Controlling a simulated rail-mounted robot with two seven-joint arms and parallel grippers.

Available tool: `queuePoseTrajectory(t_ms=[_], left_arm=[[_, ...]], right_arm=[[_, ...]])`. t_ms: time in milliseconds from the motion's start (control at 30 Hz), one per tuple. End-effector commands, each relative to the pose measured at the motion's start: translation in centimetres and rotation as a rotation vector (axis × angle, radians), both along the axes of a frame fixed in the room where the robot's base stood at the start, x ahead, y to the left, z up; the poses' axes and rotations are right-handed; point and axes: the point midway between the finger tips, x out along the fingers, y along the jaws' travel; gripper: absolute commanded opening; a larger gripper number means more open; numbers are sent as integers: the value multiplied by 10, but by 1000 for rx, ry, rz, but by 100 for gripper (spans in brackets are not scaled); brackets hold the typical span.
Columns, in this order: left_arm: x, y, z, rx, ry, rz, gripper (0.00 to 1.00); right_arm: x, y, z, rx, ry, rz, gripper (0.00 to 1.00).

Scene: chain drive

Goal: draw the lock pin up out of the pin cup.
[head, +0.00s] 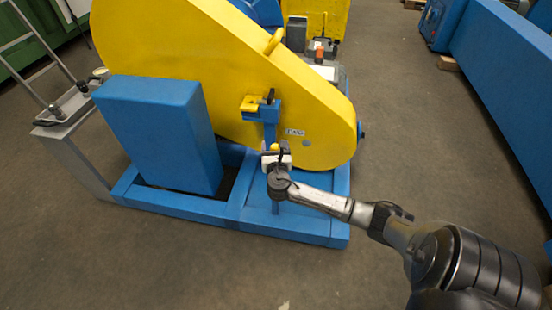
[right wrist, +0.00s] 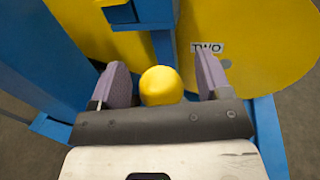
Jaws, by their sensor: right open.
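A round yellow knob (right wrist: 160,86), which looks like the top of the lock pin, stands between the two purple-grey fingers of my right gripper (right wrist: 159,82). A gap shows on each side of it, so the open jaws are around it without visible contact. In the head view my right gripper (head: 277,152) is in front of the yellow guard, and a bit of the yellow knob (head: 274,146) shows at it. The pin's shaft and the pin cup are hidden behind the knob and gripper. My left gripper is not in view.
The big yellow guard (head: 190,45) stands behind the gripper on a blue base frame (head: 300,228). A blue bracket (head: 269,112) with a yellow plate and black handle is just beyond it. A blue box (head: 160,132) stands left. The floor in front is clear.

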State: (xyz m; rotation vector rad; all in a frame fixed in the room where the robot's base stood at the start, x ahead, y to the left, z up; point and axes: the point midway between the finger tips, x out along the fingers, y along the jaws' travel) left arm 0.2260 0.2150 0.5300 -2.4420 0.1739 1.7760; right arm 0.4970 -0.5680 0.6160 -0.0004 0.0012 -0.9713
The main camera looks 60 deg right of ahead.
Motion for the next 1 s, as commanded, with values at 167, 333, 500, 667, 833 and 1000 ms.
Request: queuePoseTrajectory(t_ms=[167,333,500,667,833,1000], left_arm=[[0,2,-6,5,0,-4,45],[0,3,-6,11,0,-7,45],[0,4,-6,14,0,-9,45],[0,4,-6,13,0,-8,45],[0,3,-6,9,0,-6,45],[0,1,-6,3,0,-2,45]], right_arm=[[5,-8,0,-2,0,0,71],[6,-10,1,-1,-1,0,71],[6,-10,1,-1,-1,0,71],[6,-10,1,-1,-1,0,58],[6,-10,1,-1,-1,0,42],[6,-10,1,-1,-1,0,26]])
